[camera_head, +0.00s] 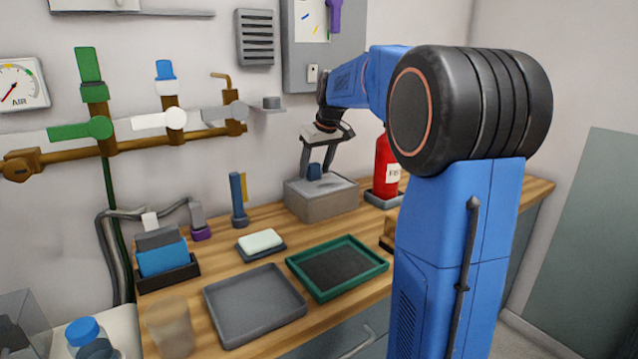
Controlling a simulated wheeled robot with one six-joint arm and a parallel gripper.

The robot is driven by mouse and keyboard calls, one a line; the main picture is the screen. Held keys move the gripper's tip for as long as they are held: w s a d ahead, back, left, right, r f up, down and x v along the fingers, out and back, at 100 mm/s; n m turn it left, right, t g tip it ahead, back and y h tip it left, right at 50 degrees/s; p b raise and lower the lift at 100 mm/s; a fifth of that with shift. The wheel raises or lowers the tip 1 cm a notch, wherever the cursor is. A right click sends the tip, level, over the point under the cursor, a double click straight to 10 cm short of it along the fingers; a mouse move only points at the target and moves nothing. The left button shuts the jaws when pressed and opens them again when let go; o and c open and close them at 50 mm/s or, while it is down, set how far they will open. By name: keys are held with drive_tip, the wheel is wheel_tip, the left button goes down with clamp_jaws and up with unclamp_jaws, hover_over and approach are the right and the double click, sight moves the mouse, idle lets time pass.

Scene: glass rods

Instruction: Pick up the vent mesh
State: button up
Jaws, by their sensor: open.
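I cannot tell for sure which thing is the vent mesh. A dark, speckled flat sheet or fill (336,267) lies inside a green-rimmed tray (372,275) on the wooden counter; its texture is too coarse to name. A grey louvred vent plate (255,38) is on the back wall. My gripper (316,167) is open, pointing down over a grey box (322,205) at the back of the counter. Contact cannot be made out.
A grey tray (250,334), a white block on a dark dish (260,241) and a holder with blue and grey pieces (165,262) share the counter. A red bottle (384,163) stands right of the box. Pipes with valves (130,143) run along the wall.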

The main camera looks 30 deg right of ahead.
drive_tip(key=shift+f, duration=0.15)
drive_tip(key=shift+c, duration=0.7)
drive_tip(key=c, duration=1.1)
